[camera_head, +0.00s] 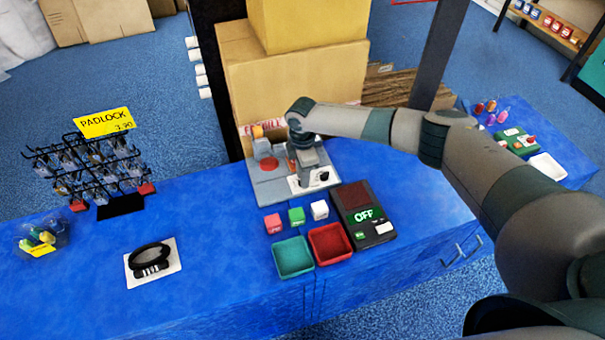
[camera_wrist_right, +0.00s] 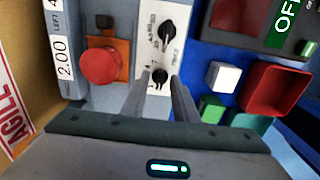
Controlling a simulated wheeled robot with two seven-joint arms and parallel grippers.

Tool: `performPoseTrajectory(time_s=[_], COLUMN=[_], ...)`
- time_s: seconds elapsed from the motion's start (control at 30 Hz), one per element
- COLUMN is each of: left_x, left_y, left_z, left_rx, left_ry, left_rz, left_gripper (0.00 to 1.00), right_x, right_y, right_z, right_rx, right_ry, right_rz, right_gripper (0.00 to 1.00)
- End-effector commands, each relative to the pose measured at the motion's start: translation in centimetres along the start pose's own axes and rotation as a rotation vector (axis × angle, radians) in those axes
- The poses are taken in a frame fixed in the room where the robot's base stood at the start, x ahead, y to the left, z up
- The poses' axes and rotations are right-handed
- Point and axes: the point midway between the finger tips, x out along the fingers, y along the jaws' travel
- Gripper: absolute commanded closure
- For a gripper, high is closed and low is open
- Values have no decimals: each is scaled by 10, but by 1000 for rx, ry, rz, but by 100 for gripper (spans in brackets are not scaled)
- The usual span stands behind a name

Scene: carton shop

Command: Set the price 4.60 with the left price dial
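A grey machine (camera_head: 262,188) stands on the blue counter, with a white panel that bears two black dials. In the right wrist view, one dial (camera_wrist_right: 159,77) sits between the fingertips of my right gripper (camera_wrist_right: 161,80), and the other dial (camera_wrist_right: 168,35) is above it. The right gripper looks open, with small gaps beside the dial; contact is not clear. A white label (camera_wrist_right: 64,58) at the left reads "2.00", with "LEFT" near it and a "4" cut off at the top edge. In the head view my right gripper (camera_head: 306,166) hangs over the panel. My left gripper is out of view.
A red button (camera_wrist_right: 101,66) is beside the dial panel. Red, green and white cubes (camera_head: 296,215), a green tray (camera_head: 293,273), a red tray (camera_head: 345,255) and a device reading "OFF" (camera_head: 378,232) stand in front. Cartons (camera_head: 290,90) are behind. A padlock rack (camera_head: 95,170) is at left.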

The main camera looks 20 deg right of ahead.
Motion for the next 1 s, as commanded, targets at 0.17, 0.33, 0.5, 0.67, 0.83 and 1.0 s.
performPoseTrajectory(time_s=[0.17, 0.33, 0.5, 0.67, 0.83, 1.0], left_x=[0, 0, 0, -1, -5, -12], left_y=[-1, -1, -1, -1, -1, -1], left_z=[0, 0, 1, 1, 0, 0], left_rx=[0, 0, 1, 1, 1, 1], left_ry=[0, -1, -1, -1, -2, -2], left_rz=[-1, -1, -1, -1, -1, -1], left_gripper=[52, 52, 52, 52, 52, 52], right_x=[0, 0, 0, 0, -1, -2], right_y=[0, 0, 0, 0, 0, -1], right_z=[0, 0, 0, 0, -1, -1], right_rx=[0, 0, 0, 9, 46, 124], right_ry=[0, 0, 0, 0, 1, 2], right_rz=[0, 0, 0, -1, -1, -2], right_gripper=[73, 100, 100, 100, 100, 100])
